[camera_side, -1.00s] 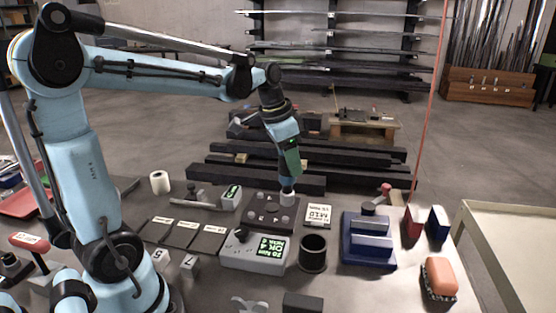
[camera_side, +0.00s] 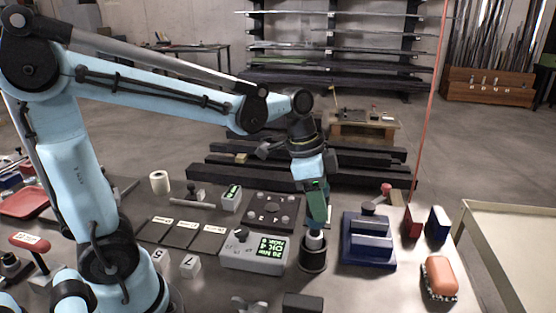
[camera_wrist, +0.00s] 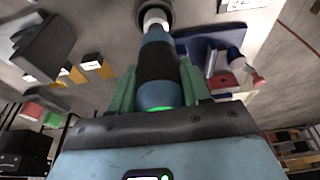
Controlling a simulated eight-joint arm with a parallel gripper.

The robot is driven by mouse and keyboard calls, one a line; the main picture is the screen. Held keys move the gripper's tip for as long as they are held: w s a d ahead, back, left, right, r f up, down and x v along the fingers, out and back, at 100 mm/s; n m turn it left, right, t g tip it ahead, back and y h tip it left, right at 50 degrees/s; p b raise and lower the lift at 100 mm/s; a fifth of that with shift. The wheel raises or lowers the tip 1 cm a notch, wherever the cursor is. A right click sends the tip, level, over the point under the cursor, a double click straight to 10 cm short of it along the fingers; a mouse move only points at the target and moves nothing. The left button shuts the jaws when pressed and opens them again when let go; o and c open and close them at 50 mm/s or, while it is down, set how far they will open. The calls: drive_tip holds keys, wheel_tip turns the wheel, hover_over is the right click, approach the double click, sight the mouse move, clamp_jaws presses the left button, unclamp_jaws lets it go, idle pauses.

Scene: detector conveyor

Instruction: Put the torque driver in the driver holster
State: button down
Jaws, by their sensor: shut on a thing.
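My gripper (camera_side: 317,205) is shut on the torque driver (camera_side: 314,239), which points down. In the wrist view the driver's blue and black body (camera_wrist: 157,62) lies between my green fingers (camera_wrist: 160,88), with a green ring near its back end and a pale collar at the front. The driver holster (camera_side: 313,256) is a dark round cup on the bench, right below my gripper. The driver's pale lower part is at the holster's mouth. The holster's dark rim (camera_wrist: 155,9) surrounds the driver's front end in the wrist view. How deep the tip sits is hidden.
A grey box with a green display (camera_side: 254,250) stands close left of the holster. A blue block stand (camera_side: 368,254) is close to its right. A dark plate with round knobs (camera_side: 270,207) lies behind. An orange-topped brush (camera_side: 440,275) lies at the far right.

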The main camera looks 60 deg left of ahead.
drive_tip(key=shift+f, duration=2.2)
drive_tip(key=shift+f, duration=0.15)
drive_tip(key=c, duration=0.5)
unclamp_jaws()
drive_tip(key=v, duration=1.2)
drive_tip(key=s+f+n+t, duration=0.1)
drive_tip(key=f+n, duration=0.1)
drive_tip(key=n, duration=0.1)
drive_tip(key=s+f+n+t+y, duration=0.1)
drive_tip(key=s+f+n+t, duration=0.1)
drive_tip(key=n, duration=0.1)
drive_tip(key=s+a+f+n+t+y, duration=0.1)
drive_tip(key=f+n+t, duration=0.1)
drive_tip(key=f+n, duration=0.1)
drive_tip(key=shift+s+a+f, duration=0.1)
drive_tip(key=shift+s, duration=0.3)
